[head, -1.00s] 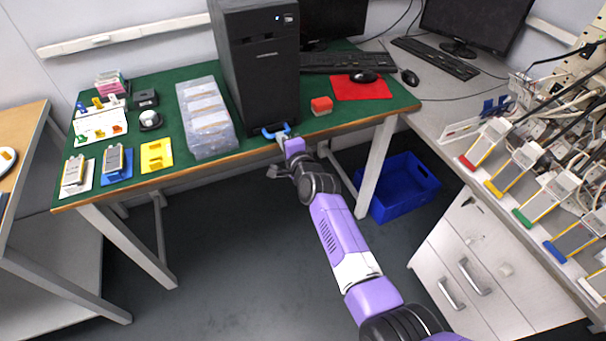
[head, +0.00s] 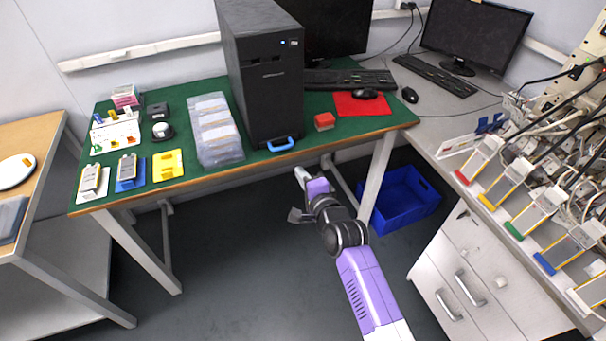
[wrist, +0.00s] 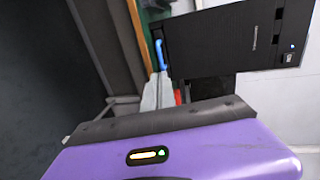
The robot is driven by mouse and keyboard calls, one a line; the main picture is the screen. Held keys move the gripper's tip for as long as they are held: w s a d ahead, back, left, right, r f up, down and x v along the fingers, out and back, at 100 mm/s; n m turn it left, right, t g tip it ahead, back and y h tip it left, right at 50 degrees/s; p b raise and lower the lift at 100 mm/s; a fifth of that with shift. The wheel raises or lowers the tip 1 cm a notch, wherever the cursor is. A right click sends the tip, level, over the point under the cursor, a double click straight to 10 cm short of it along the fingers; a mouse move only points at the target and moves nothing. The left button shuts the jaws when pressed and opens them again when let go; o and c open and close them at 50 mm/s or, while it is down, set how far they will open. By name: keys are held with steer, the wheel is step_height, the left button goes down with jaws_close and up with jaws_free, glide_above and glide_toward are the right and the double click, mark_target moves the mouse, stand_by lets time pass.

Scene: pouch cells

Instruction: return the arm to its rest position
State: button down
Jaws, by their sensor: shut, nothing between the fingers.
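My gripper (head: 300,174) is in the head view, in front of the green table's front edge and apart from it. Its fingers are shut with nothing between them. In the wrist view the fingertips (wrist: 158,92) show beyond my purple wrist housing. A blue handle (head: 281,144) lies at the table's front edge, at the foot of the black computer tower (head: 262,80). The handle also shows in the wrist view (wrist: 161,54), beyond the fingertips, with the tower (wrist: 235,40) beside it.
A blue crate (head: 402,199) stands on the floor right of my arm. White drawers (head: 470,265) stand further right. Floor left of my arm is clear.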

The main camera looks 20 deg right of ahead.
steer(key=shift+s+r, duration=0.1)
steer(key=shift+s, duration=0.35)
steer(key=s+d+r+n+t, duration=0.1)
steer(key=s+r+n+t, duration=0.2)
steer(key=s+r+n, duration=0.45)
steer(key=s+a+r+n+g, duration=0.1)
steer(key=s+n, duration=0.4)
steer(key=s, duration=1.6)
steer(key=s+a+r+n+g, duration=0.1)
steer(key=s+n, duration=0.4)
steer(key=s, duration=1.6)
steer(key=shift+r+g, duration=0.3)
steer(key=shift+g, duration=0.5)
